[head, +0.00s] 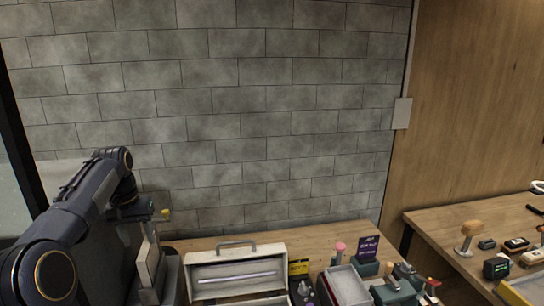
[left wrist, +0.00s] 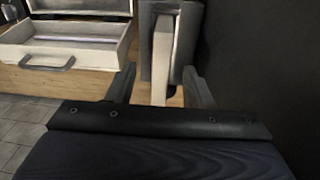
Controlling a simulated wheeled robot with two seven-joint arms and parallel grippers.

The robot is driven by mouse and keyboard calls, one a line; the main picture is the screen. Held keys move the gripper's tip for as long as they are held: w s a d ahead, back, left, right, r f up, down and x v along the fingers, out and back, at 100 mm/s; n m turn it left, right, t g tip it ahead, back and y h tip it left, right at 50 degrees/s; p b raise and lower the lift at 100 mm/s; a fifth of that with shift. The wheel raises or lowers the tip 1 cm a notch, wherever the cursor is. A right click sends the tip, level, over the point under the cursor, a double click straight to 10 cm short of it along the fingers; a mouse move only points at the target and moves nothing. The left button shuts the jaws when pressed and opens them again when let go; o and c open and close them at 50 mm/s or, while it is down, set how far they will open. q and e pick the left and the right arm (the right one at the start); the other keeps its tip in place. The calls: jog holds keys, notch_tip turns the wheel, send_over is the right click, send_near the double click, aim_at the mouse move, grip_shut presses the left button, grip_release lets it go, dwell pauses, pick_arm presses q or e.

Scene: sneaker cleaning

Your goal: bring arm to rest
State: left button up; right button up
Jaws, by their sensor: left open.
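My left arm comes in from the left in the head view, bent at the elbow, with its far end hanging down near the wall. My left gripper (head: 142,211) is partly hidden there. In the left wrist view its two fingers (left wrist: 160,88) stand apart. Between and beyond them is an upright pale strip with grey parts (left wrist: 162,45); I cannot tell whether it touches a finger. A similar upright pale and grey object (head: 149,265) stands below the gripper in the head view. My right gripper is in neither view.
An open pale case (head: 235,274) with a handle stands on the wooden table, right of my left arm; it also shows in the left wrist view (left wrist: 62,75). Several small items and a purple sign (head: 368,249) crowd the table rightward. A second wooden table (head: 440,223) stands far right.

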pick_arm(q)
jog(key=s+d+r+m+t+h, duration=0.15)
jog(key=s+d, duration=0.25)
jog(key=s, duration=0.6)
jog(key=s+d+r+n+t+h, duration=0.15)
jog(key=s+d, duration=0.25)
jog(key=s, duration=0.7)
jog(key=s+d+f+t, duration=0.1)
jog(key=s+d+f, duration=0.3)
jog(key=s, duration=0.2)
jog(key=s+d+f, duration=0.4)
jog(key=s+f, duration=0.1)
jog(key=s, duration=0.2)
jog(key=shift+f+m+t, duration=0.25)
jog(key=shift+m+t, duration=0.05)
jog(key=shift+t, duration=0.1)
jog(key=shift+s+d, duration=0.1)
